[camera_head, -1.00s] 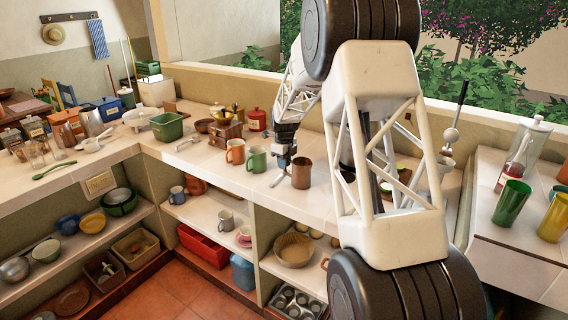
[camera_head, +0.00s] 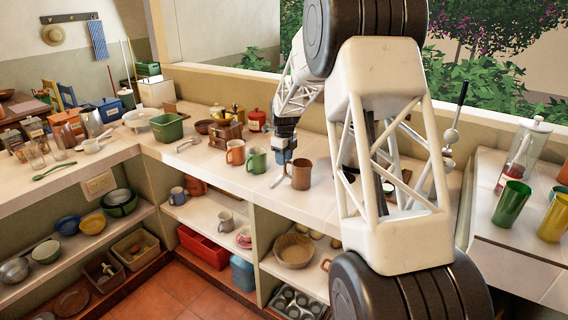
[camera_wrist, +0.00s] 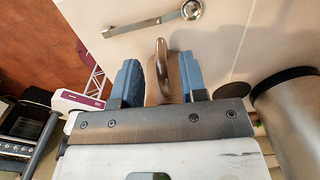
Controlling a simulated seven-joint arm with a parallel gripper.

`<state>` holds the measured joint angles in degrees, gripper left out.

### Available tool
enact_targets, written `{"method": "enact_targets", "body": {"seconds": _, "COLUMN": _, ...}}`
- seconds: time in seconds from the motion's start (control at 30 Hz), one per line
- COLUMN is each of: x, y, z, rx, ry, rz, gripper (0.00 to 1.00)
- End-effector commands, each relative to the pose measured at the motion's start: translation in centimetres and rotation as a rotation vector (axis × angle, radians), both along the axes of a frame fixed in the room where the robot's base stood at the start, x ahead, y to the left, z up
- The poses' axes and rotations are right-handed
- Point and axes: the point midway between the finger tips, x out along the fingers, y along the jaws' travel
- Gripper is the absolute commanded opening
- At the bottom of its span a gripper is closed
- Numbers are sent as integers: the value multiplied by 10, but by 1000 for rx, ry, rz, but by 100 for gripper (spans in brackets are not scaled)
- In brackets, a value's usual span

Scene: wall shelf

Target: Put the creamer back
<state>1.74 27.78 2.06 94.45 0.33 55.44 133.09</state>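No vessel is clearly marked as the creamer. A brown handled vessel (camera_head: 300,174) stands upright on the counter and may be it. My gripper (camera_head: 283,160) points down at its handle side, over the counter. In the wrist view my gripper (camera_wrist: 158,80) has its two blue fingers apart. A thin tan-brown loop (camera_wrist: 160,70), apparently the vessel's handle, stands between them. A gap shows between the left finger and the loop. The rest of the vessel is not clear in the wrist view.
A metal spoon (camera_head: 279,179) lies beside the brown vessel; one also shows in the wrist view (camera_wrist: 150,22). A green mug (camera_head: 257,160) and an orange mug (camera_head: 235,152) stand left of my gripper. Shelves below hold a grey mug (camera_head: 226,220) and a basket (camera_head: 294,250).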

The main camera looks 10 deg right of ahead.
Motion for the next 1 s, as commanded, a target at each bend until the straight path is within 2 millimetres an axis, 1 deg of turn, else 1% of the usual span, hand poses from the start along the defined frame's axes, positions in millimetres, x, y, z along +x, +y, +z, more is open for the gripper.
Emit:
{"method": "enact_targets", "body": {"seconds": 0.03, "x": 1, "y": 0, "z": 9, "rx": 0, "ry": -3, "rz": 0, "gripper": 39}}
{"method": "enact_targets", "body": {"seconds": 0.3, "x": 0, "y": 0, "z": 52, "rx": 0, "ry": -3, "rz": 0, "gripper": 39}}
{"method": "enact_targets", "body": {"seconds": 0.5, "x": 0, "y": 0, "z": 78, "rx": 0, "ry": 0, "rz": 0, "gripper": 39}}
{"method": "enact_targets", "body": {"seconds": 0.7, "x": 0, "y": -1, "z": 91, "rx": 0, "ry": 0, "rz": 0, "gripper": 39}}
{"method": "enact_targets", "body": {"seconds": 1.0, "x": 0, "y": 0, "z": 93, "rx": 0, "ry": 0, "rz": 0, "gripper": 39}}
